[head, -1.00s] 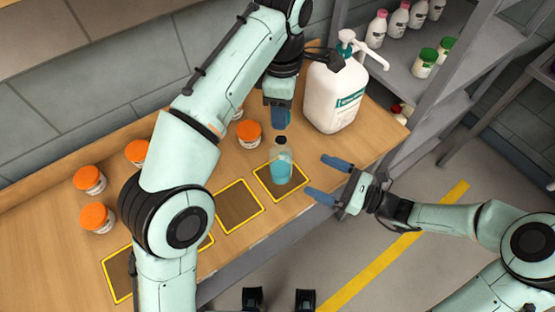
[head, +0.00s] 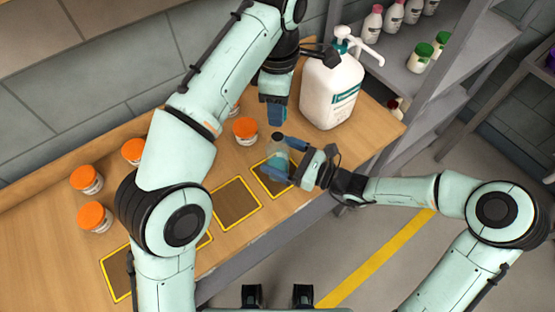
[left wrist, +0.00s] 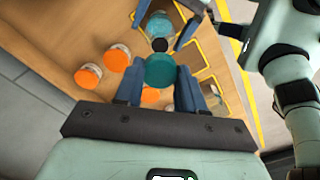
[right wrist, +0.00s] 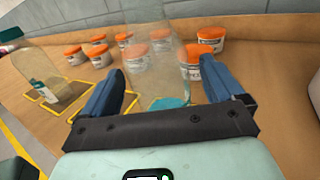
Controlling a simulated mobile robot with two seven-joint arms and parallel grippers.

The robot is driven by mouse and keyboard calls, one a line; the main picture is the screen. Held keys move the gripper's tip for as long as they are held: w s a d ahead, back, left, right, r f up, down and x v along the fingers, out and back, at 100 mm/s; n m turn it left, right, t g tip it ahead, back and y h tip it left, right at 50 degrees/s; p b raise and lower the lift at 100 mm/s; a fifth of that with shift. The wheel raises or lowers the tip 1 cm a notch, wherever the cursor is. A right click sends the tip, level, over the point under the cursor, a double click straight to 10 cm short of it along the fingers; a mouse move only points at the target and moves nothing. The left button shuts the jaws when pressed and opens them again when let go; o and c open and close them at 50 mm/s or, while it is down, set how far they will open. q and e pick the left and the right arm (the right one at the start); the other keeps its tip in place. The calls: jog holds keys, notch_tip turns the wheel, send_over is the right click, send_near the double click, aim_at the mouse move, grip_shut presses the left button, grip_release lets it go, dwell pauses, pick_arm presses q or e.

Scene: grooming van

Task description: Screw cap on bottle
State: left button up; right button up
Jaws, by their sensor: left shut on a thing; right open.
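A clear bottle (head: 278,152) with a dark neck and teal liquid stands upright on the rightmost yellow-outlined pad (head: 262,168). It also shows in the left wrist view (left wrist: 160,24) and, close up, in the right wrist view (right wrist: 153,62). My left gripper (head: 277,114) is shut on a round teal cap (left wrist: 160,71), above the bottle and apart from its dark neck. The cap is hidden in the head view. My right gripper (head: 285,158) is open, low beside the bottle, with one finger on each side of it; contact is not clear.
Several orange-lidded jars (head: 245,130) stand on the wooden bench (head: 190,276). A white pump bottle (head: 330,92) stands close behind the grippers. Another bottle (right wrist: 40,77) stands on a pad at left in the right wrist view. A grey shelf (head: 400,80) is at right.

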jog(key=shift+w+a, duration=0.25)
jog(key=shift+a, duration=0.25)
jog(key=c, duration=1.5)
pick_arm(q)
send_over(278, 137)
jog(key=shift+f, duration=2.5)
jog(key=shift+f, duration=0.9)
jog(key=shift+f, duration=0.55)
